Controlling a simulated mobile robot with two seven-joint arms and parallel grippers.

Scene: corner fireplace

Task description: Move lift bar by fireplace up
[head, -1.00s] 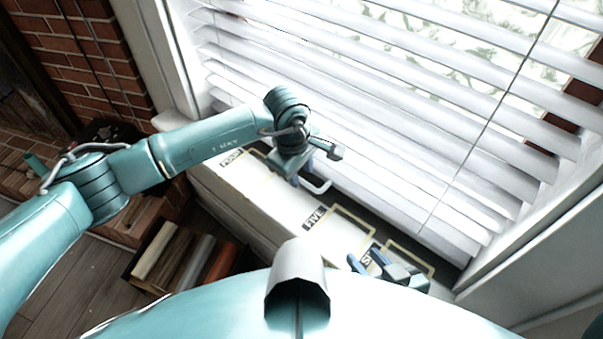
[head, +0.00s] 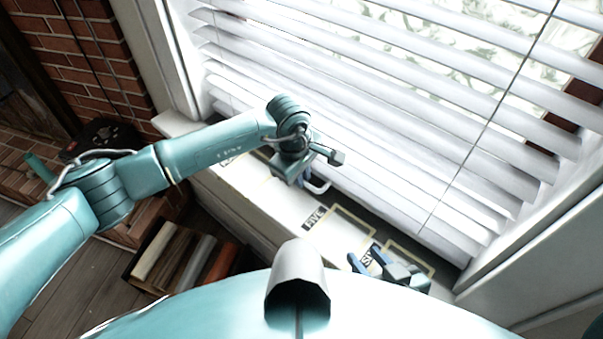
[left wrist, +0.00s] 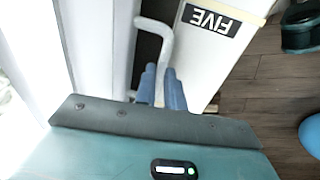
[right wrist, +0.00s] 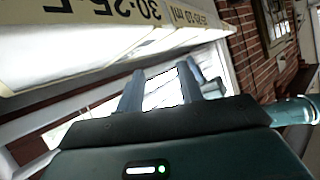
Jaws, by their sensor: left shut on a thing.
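The lift bar (left wrist: 164,38) is a thin white bent bar beside the white ledge's "FIVE" label in the left wrist view. Part of it also shows in the head view as a pale loop (head: 321,187) below the blinds. My left gripper (left wrist: 161,72) has its blue fingers close together on the bar, shut on it. In the head view my left gripper (head: 304,178) is over the sill, and its wrist hides part of the bar.
White blinds (head: 370,110) hang close behind my left gripper. The white sill (head: 262,200) carries labels and yellow outlines. A box of logs (head: 178,262) stands on the floor below, left of the sill. A brick wall (head: 85,65) is at the left.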

